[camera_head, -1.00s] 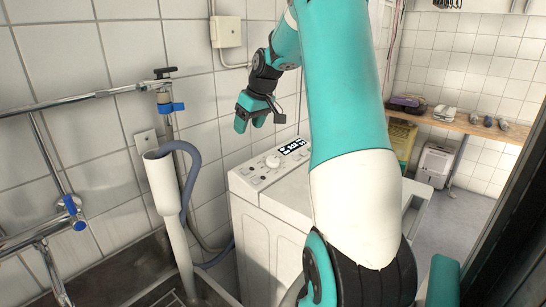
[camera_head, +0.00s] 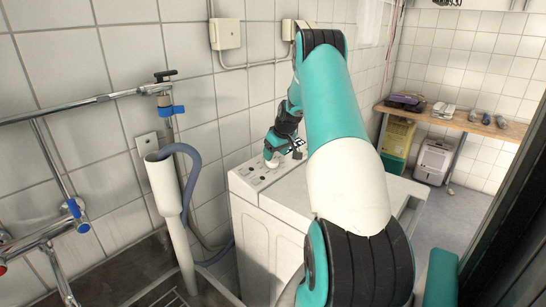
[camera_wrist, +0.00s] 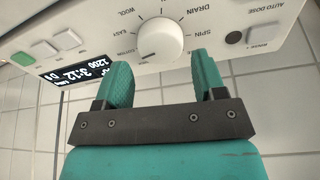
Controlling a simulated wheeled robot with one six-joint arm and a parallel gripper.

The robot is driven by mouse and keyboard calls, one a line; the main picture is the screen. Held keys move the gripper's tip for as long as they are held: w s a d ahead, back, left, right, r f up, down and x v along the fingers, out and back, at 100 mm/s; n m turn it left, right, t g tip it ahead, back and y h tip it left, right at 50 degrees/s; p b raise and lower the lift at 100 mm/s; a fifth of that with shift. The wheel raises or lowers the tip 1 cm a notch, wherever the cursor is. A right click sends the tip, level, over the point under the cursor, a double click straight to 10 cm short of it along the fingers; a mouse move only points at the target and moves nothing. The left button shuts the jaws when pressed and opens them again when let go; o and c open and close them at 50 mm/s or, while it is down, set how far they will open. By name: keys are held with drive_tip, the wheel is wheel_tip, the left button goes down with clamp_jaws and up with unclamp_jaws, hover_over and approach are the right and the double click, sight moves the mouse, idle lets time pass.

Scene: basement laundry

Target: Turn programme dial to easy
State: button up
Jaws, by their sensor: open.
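The programme dial (camera_wrist: 160,40) is a round white knob on the washing machine's panel, in the upper middle of the wrist view. Its dark mark points toward the bottom of that view, a little left. Printed words ring it, with EASY (camera_wrist: 122,31) to its left, then WOOL, DRAIN and SPIN. My gripper (camera_wrist: 163,68) has two teal fingers, spread apart just below the dial. The dial's lower part lies between the fingertip lines, and I cannot tell whether they touch it. In the head view my gripper (camera_head: 271,158) is over the panel of the white washing machine (camera_head: 275,220).
A sink with a grey drain hose (camera_head: 188,165) stands left of the machine. The tiled wall is close behind the panel.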

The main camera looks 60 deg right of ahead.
sight(273, 160)
drive_tip(key=shift+x, duration=1.75)
drive_tip(key=c, duration=0.6)
drive_tip(key=shift+c, duration=0.2)
drive_tip(key=m, duration=0.3)
drive_tip(key=shift+m, duration=0.4)
drive_tip(key=shift+m+g, duration=0.4)
drive_tip(key=shift+m, duration=1.6)
drive_tip(key=shift+h, duration=0.3)
